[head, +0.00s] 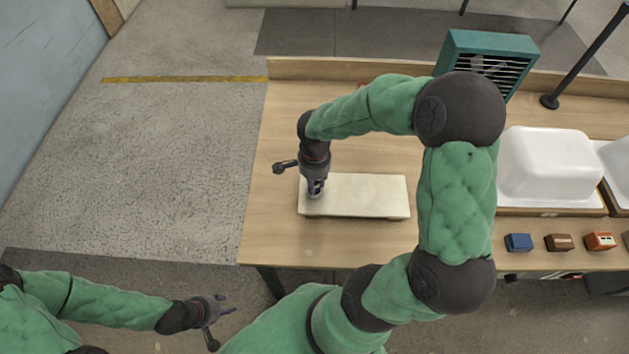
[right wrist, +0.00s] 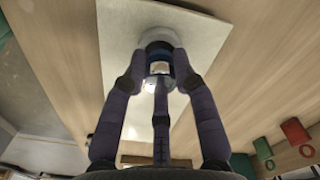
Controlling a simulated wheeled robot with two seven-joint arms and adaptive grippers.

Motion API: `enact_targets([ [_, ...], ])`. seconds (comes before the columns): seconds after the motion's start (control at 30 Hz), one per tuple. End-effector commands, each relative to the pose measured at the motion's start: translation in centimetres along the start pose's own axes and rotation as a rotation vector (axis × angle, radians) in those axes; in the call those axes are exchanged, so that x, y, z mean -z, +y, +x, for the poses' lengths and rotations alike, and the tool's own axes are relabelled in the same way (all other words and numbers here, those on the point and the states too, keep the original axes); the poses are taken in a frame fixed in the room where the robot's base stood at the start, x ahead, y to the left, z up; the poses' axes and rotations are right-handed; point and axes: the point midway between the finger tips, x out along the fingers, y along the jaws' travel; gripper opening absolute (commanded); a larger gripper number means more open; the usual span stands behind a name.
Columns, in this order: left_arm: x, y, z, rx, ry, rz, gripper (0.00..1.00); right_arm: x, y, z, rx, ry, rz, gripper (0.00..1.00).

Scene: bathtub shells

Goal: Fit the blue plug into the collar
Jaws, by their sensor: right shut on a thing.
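My right gripper (head: 316,190) points down at the left part of a cream board (head: 365,195) on the table. In the right wrist view its fingers (right wrist: 160,80) are shut around a small part with a dark blue band, which looks like the blue plug (right wrist: 159,56). A pale round collar (right wrist: 157,35) stands on the board (right wrist: 200,35) right at the plug's far end. The fingers partly hide the plug, and I cannot tell how deep it sits in the collar. My left gripper (head: 218,312) is open and empty, off the table at the lower left.
A white tub shell (head: 545,165) stands at the right. A blue block (head: 518,242), a brown block (head: 559,242) and an orange block (head: 600,241) line the front right edge. A teal slatted box (head: 490,55) stands at the back. The table is bare around the board.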

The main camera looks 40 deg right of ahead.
Motion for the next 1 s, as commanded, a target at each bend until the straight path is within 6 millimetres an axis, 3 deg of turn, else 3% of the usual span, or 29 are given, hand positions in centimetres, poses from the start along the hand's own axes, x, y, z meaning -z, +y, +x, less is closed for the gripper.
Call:
enact_targets([
  [0.5, 0.0, -0.4, 1.0, 0.0, 0.0, 0.0, 0.4, 0.0, 0.0, 1.2, 0.0, 0.0, 0.0, 0.0],
  [0.53, 0.0, -0.3, 1.0, 0.0, 0.0, 0.0, 0.4, 0.0, 0.0, 1.2, 0.0, 0.0, 0.0, 0.34],
  [0.6, 0.0, -0.3, 0.9, 0.0, 0.0, 0.0, 0.4, 0.0, 0.0, 1.1, 0.0, 0.0, 0.0, 0.54],
  [1.0, 0.1, -0.3, 0.9, 0.0, 0.0, 0.0, 0.4, 0.0, 0.0, 0.8, 0.001, 0.0, 0.0, 0.56],
])
